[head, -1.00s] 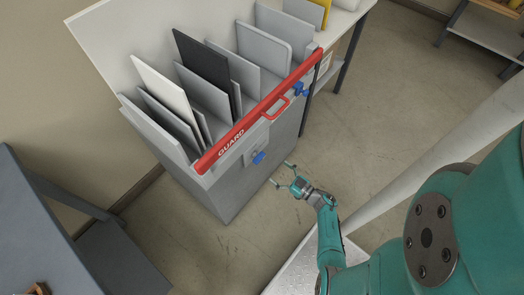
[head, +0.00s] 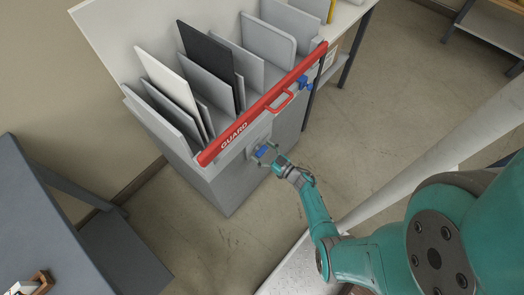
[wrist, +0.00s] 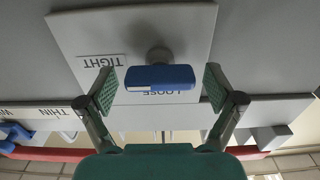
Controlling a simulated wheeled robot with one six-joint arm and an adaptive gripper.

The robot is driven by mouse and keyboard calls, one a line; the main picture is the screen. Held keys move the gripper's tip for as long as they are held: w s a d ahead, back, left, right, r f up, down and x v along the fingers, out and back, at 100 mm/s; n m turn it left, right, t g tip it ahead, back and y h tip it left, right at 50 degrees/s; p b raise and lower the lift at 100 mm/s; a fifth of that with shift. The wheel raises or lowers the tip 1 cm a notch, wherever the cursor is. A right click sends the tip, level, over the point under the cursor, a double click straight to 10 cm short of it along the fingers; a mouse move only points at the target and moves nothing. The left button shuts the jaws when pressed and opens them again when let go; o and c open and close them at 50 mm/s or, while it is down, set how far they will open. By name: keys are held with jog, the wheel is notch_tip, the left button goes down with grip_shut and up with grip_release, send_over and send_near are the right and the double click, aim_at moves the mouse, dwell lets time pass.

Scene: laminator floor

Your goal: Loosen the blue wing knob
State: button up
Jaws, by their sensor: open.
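The blue wing knob (head: 262,151) sits on a grey plate (head: 257,137) on the front of the rack cabinet, below the red guard bar. In the wrist view the knob (wrist: 160,77) lies crosswise on a short grey stem, in front of a plate (wrist: 190,35) with upside-down labels TIGHT and LOOSE. My gripper (wrist: 158,88) is open. One finger is on each side of the knob, with a visible gap on both sides. In the head view my gripper (head: 268,158) is right at the knob and partly covers it.
The red guard bar (head: 262,103) marked GUARD runs across the cabinet (head: 225,190) top front. A second blue knob (head: 305,83) is at its far end. Boards stand in the rack slots behind. A dark table (head: 60,215) is at left. Floor on the right is open.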

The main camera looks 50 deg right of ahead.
jog(key=shift+w, duration=0.1)
jog(key=c, duration=1.2)
jog(key=shift+o, duration=0.2)
jog(key=shift+n, duration=0.3)
jog(key=n, duration=0.3)
jog(key=shift+n, duration=0.3)
jog(key=n, duration=0.4)
jog(key=shift+a+n, duration=0.15)
jog(key=shift+n, duration=0.15)
jog(key=n, duration=0.4)
jog(key=shift+f+n, duration=0.15)
jog(key=shift+n, duration=2.35)
jog(key=shift+a+f, duration=0.1)
